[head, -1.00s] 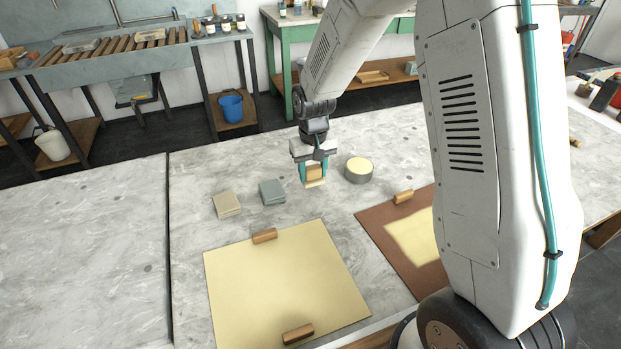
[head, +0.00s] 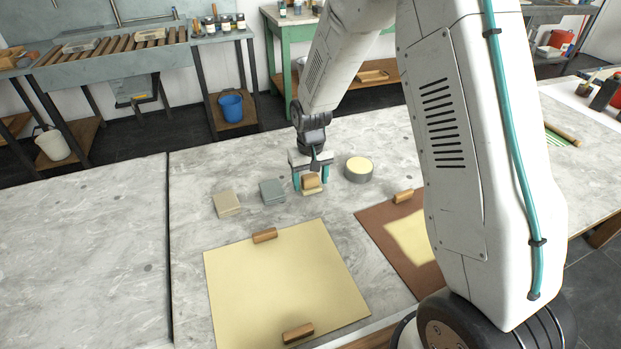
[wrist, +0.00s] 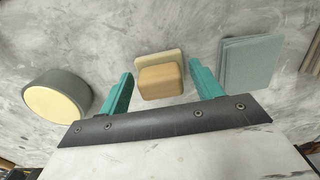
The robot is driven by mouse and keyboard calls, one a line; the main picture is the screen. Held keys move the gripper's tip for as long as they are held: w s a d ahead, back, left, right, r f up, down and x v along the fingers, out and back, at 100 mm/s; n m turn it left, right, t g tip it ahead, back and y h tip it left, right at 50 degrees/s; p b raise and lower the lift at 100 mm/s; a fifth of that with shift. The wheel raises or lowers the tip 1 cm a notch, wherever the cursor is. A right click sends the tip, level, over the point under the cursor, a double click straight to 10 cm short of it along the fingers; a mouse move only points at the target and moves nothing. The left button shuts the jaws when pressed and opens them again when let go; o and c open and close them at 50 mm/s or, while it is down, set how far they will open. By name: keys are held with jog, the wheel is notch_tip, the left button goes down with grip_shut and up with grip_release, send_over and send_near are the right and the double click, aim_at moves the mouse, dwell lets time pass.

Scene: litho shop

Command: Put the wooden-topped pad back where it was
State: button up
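The wooden-topped pad (head: 311,182) has a tan wooden block on a pale base. It appears to sit flat on the stone table between a grey stack and a round tin. My gripper (head: 311,184) is directly above and around it. In the wrist view, the teal fingers of my gripper (wrist: 162,88) stand on both sides of the pad (wrist: 160,80). Clear gaps show between pad and fingers, so the gripper is open.
The round tin (head: 358,169) with pale yellow contents stands close right. The grey-blue stack (head: 272,192) and a beige stack (head: 227,204) lie left. A large cream sheet (head: 280,275) with wooden bars and a brown board (head: 385,240) lie nearer me.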

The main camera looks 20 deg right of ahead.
aim_at(310, 176)
jog(key=s+r, duration=0.3)
jog(key=r, duration=0.6)
jog(key=s+r, duration=0.2)
jog(key=r, duration=0.8)
jog(key=s+d+r, duration=0.1)
jog(key=s+r, duration=0.1)
jog(key=s, duration=0.7)
jog(key=s+d+r, duration=0.1)
jog(key=s+r, duration=0.2)
jog(key=s, duration=0.6)
jog(key=s+d+r+t, duration=0.1)
jog(key=s+r, duration=0.2)
jog(key=s, duration=0.7)
jog(key=shift+r, duration=0.25)
